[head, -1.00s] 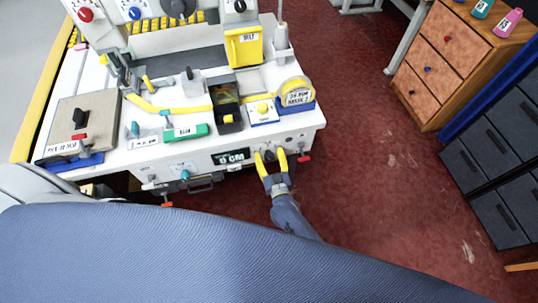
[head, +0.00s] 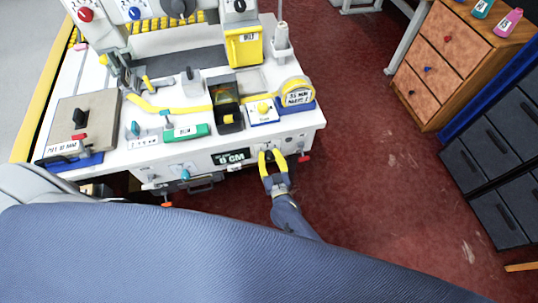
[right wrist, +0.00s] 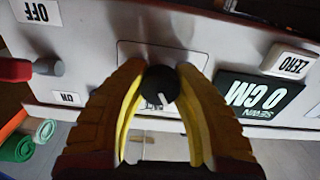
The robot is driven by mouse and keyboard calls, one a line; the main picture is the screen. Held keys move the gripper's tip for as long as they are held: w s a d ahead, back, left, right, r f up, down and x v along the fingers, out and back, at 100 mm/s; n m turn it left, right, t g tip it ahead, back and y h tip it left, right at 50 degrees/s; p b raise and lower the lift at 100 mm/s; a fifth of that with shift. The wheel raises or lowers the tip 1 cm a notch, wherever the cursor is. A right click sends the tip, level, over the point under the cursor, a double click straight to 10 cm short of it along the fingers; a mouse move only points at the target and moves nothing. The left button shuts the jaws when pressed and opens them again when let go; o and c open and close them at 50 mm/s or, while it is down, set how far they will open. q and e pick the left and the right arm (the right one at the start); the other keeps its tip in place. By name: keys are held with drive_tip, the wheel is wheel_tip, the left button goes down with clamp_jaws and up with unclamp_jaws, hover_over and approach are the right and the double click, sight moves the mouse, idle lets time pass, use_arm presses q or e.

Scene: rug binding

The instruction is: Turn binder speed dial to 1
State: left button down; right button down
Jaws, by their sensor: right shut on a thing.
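The black speed dial (right wrist: 160,88) on the machine's white front panel sits between the yellow fingers of my right gripper (right wrist: 160,76) in the right wrist view. A short white pointer mark shows on the dial's face, toward the lower right in that view. The fingers are shut on the dial's sides. The dial's scale is mostly hidden by the fingers, so its setting cannot be read. In the head view my right gripper (head: 272,156) meets the right part of the front panel, and the dial is hidden there. My left gripper is not in view.
A "0 CM" display (head: 230,157) is left of the gripper. A red-ended lever (head: 304,158) is close on its right. A yellow tape-measure-like disc (head: 296,92) stands on the table above. Red floor (head: 370,190) is clear to the right.

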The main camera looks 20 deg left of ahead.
drive_tip(key=shift+a+r+n, duration=0.1)
drive_tip(key=shift+r+n, duration=0.1)
drive_tip(key=shift+n, duration=1.4)
drive_tip(key=shift+w, duration=0.1)
drive_tip(key=c, duration=0.9)
unclamp_jaws()
drive_tip(key=shift+f, duration=0.1)
drive_tip(key=v, duration=1.2)
